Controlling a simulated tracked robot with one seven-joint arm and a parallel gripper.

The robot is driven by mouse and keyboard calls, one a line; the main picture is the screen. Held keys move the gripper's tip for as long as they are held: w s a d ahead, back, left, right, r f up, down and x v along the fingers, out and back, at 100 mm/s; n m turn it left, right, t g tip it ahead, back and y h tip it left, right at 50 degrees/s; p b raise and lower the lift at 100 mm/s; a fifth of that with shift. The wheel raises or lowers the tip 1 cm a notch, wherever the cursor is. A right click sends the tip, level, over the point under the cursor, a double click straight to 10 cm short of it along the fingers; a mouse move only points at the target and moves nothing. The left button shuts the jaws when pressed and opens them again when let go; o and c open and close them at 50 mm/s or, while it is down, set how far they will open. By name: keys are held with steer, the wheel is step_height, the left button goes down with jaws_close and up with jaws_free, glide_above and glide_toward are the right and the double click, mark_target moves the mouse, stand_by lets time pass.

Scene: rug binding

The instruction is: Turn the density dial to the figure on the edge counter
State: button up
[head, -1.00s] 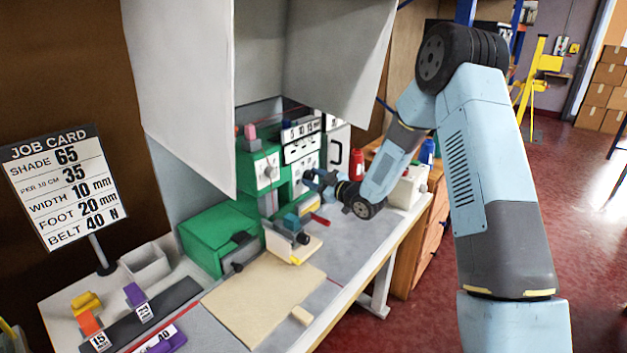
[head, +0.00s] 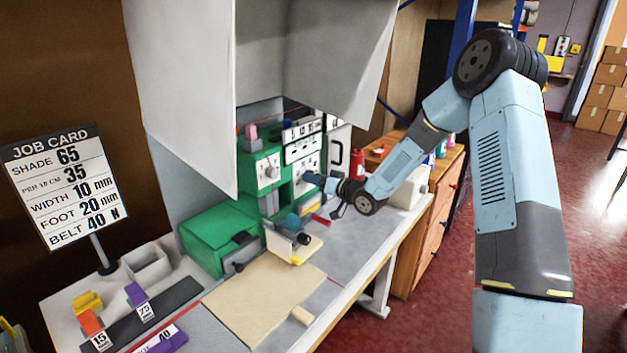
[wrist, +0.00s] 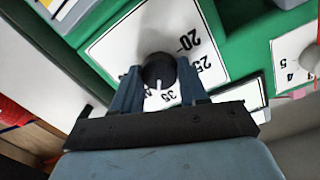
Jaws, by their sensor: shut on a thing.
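The density dial (wrist: 160,68) is a dark round knob on a white plate (wrist: 112,46) with figures 20, 25 and 35 legible. Its white pointer mark faces the bottom of the picture, close to the 35; the figures there are partly covered. My gripper (wrist: 158,82) is shut on the dial, one finger on each side. In the head view my gripper (head: 314,178) is at the front of the green machine (head: 250,185), and the dial itself is too small to make out. I cannot identify the edge counter or read its figure.
A second white scale plate (wrist: 296,62) with a pale knob is at right in the wrist view. A red bottle (head: 357,164) stands near my wrist. A beige board (head: 262,298) lies in front.

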steer(key=shift+w+d+r+m, duration=0.1)
steer(key=shift+w+d+m, duration=0.1)
steer(key=shift+m, duration=0.9)
steer(key=shift+w+d+m, duration=0.1)
steer(key=shift+d+m, duration=0.05)
steer(key=shift+m, duration=0.95)
steer(key=o, duration=0.8)
steer(key=shift+o, duration=1.3)
steer(key=shift+s+a, duration=0.15)
steer(key=v, duration=1.3)
steer(key=shift+d, duration=0.4)
steer(key=shift+s, duration=0.1)
